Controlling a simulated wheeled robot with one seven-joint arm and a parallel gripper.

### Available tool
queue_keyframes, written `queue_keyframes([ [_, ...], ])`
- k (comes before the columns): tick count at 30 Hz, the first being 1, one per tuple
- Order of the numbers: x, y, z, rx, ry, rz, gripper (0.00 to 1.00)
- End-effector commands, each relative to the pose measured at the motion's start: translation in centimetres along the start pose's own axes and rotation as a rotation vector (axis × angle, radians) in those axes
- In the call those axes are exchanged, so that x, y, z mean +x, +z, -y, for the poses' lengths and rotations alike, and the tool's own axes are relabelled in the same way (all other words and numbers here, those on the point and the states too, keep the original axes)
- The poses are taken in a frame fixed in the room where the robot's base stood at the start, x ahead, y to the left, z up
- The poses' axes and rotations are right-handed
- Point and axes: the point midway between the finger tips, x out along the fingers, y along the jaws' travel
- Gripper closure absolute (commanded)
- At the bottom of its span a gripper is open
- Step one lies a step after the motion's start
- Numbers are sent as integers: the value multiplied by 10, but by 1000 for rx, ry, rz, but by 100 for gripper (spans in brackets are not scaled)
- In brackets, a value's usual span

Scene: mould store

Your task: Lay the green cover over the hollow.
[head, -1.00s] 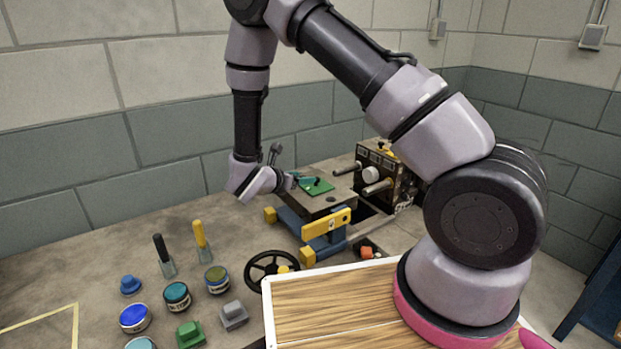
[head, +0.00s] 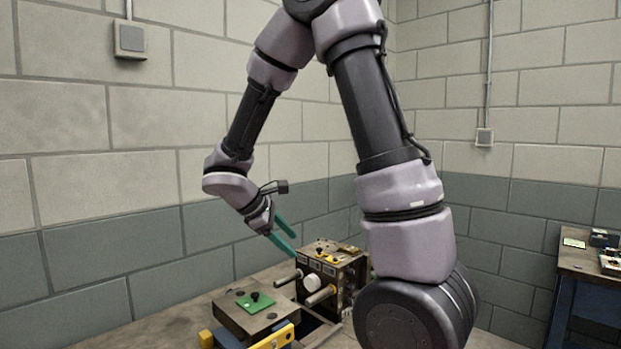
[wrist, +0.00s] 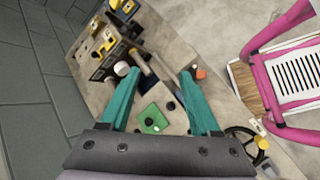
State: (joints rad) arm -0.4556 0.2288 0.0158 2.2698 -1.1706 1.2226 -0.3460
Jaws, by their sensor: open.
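The green cover (head: 256,302) is a flat square plate with a black knob. It lies flat on the grey top of the block (head: 230,318) on the bench, and also shows in the wrist view (wrist: 152,119). A small round dark spot shows on the block's top beside the cover. I cannot tell whether the hollow is under the cover. My gripper (head: 291,244) has teal fingers, spread apart with nothing between them. It hangs above the block, clear of the cover; the wrist view shows both fingers (wrist: 160,75) apart.
A dark machine (head: 335,272) with a white knob and rods stands just right of the block. A yellow bar (head: 270,338) runs along the block's front. In the wrist view, a black handwheel (wrist: 240,145) and a pink frame (wrist: 262,95) are at the right. The wall is behind.

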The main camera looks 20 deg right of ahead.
Motion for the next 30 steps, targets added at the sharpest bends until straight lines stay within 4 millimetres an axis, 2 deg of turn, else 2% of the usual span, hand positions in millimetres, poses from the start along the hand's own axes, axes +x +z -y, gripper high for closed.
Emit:
queue_keyframes([
  [1, -8, 21, 0, 119, -53, -41, 37],
  [6, -37, 70, 13, 493, -235, -186, 37],
  [15, -100, 129, 34, 1125, -521, -500, 37],
  [22, -142, 155, 40, 1447, -672, -715, 37],
  [26, -152, 161, 41, 1519, -710, -771, 37],
  [30, -154, 162, 42, 1536, -721, -783, 37],
])
